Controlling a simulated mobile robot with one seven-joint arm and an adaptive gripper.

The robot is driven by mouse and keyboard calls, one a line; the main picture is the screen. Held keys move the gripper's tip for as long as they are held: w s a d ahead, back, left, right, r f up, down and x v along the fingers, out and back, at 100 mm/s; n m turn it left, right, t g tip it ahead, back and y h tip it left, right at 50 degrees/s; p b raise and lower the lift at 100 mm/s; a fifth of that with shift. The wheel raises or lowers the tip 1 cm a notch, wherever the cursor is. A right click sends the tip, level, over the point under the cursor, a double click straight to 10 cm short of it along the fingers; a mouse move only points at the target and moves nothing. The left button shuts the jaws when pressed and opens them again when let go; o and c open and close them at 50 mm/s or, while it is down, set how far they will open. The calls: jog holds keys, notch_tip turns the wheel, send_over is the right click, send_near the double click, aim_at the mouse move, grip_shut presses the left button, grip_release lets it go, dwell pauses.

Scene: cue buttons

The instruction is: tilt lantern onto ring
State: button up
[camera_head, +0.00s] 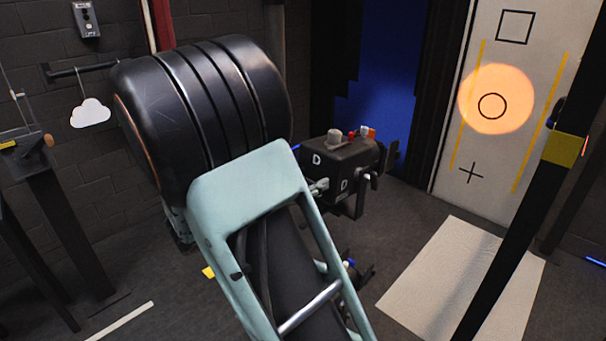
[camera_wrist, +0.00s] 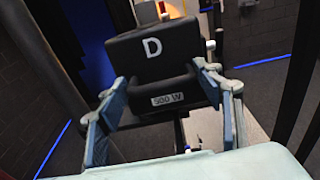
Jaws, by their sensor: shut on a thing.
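The lantern (camera_head: 338,160) is a black box marked D on its sides, on a stand in the middle of the head view. In the wrist view its back (camera_wrist: 155,50) shows a D and a bar labelled "500 EV" (camera_wrist: 168,99). My gripper (camera_wrist: 165,88) is shut on the lantern, one finger on each side of that bar. An orange light spot (camera_head: 517,91) falls on the pale panel. The black ring (camera_head: 491,118) lies wholly inside the spot, slightly below and left of its middle. My arm hides part of the stand.
The pale panel (camera_head: 560,40) also bears a square (camera_head: 514,11) above the ring and a cross (camera_head: 471,173) below. A dark post (camera_head: 508,235) crosses in front of it. A white mat (camera_head: 440,285) lies on the floor. A white cloud (camera_head: 90,113) hangs at the left.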

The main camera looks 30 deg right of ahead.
jog(key=shift+r, duration=0.3)
jog(key=o, duration=1.4)
jog(key=shift+a, duration=0.15)
jog(key=v, duration=1.1)
jog(key=shift+s+a, duration=0.2)
jog(key=shift+a, duration=0.1)
